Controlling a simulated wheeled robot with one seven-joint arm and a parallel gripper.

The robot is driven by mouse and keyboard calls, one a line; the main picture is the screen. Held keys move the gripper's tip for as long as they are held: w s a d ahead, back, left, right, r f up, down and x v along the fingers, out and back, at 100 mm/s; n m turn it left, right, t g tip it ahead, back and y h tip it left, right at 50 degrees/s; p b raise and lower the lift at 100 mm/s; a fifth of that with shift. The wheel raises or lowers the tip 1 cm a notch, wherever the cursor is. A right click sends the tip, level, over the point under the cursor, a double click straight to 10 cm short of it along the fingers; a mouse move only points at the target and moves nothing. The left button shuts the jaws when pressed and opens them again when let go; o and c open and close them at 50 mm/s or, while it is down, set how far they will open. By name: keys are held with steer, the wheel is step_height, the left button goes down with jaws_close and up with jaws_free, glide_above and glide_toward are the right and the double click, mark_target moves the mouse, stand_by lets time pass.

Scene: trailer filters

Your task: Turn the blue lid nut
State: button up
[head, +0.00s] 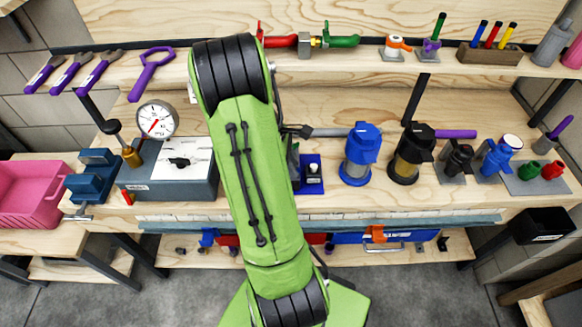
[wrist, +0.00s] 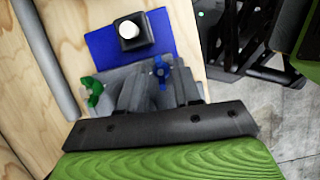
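In the wrist view a small blue wing-shaped nut (wrist: 160,72) sits on a grey housing (wrist: 110,79). A similar green nut (wrist: 93,92) is to its left. My gripper (wrist: 161,86) reaches over the housing. Its grey fingers look apart, with the blue nut in line with the gap between them. I cannot tell whether either finger touches it. In the head view my green arm hides the gripper and both nuts.
A blue plate with a black block and white knob (head: 313,175) lies right beside the housing. A grey gauge box (head: 172,188) stands left of my arm. Blue (head: 361,155) and black (head: 410,154) filter housings stand to the right. A shelf with tools runs above.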

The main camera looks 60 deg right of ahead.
steer(key=shift+f, duration=0.1)
jaws_close()
